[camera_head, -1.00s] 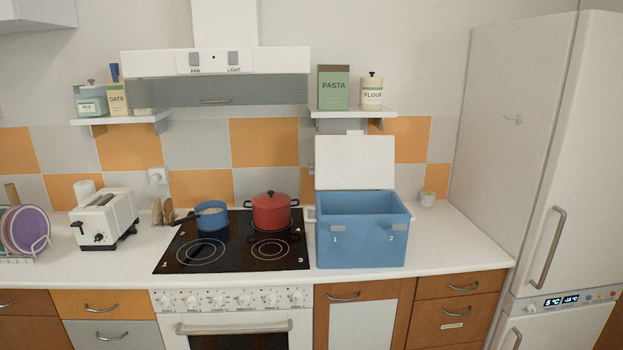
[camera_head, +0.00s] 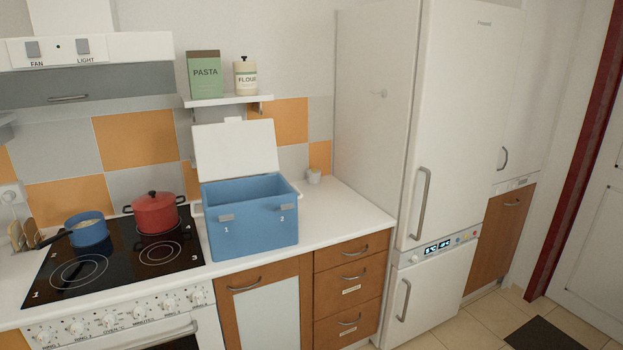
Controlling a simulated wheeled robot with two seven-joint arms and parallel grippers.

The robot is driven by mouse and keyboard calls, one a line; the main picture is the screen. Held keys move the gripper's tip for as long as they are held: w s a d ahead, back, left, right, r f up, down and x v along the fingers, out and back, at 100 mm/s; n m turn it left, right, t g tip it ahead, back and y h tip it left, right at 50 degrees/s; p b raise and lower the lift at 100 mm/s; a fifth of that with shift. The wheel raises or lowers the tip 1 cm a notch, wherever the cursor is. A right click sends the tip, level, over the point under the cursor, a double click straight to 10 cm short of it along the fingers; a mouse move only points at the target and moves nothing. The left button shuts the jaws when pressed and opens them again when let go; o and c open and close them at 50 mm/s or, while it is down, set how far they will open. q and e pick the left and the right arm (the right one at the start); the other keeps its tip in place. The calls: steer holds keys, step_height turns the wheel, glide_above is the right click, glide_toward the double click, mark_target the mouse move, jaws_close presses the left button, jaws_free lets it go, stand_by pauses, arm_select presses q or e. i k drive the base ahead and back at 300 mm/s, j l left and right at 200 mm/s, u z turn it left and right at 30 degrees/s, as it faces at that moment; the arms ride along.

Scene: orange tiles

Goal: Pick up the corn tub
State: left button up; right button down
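I see no tub marked as corn in the head view. A blue cooler box (camera_head: 252,228) with its white lid (camera_head: 236,150) raised stands on the counter right of the stove. Its inside is only partly visible, and I cannot see anything in it. Neither of my grippers is in view.
A red pot (camera_head: 155,214) and a blue pan (camera_head: 86,230) stand on the black hob (camera_head: 118,262). A pasta box (camera_head: 205,75) and a flour jar (camera_head: 246,77) stand on the wall shelf (camera_head: 226,100). A tall closed fridge (camera_head: 455,130) stands right of the counter. Tiled floor (camera_head: 480,322) shows at lower right.

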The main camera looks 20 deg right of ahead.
mark_target(314, 178)
steer(key=i+l+z, duration=0.1)
steer(key=i+l, duration=0.9)
steer(key=i+l+z, duration=0.15)
steer(key=i+l, duration=0.3)
steer(key=i, duration=0.2)
steer(key=i+l+z, duration=0.1)
steer(key=i+l, duration=0.3)
steer(key=i, duration=0.15)
steer(key=l+u, duration=0.1)
steer(key=u, duration=0.3)
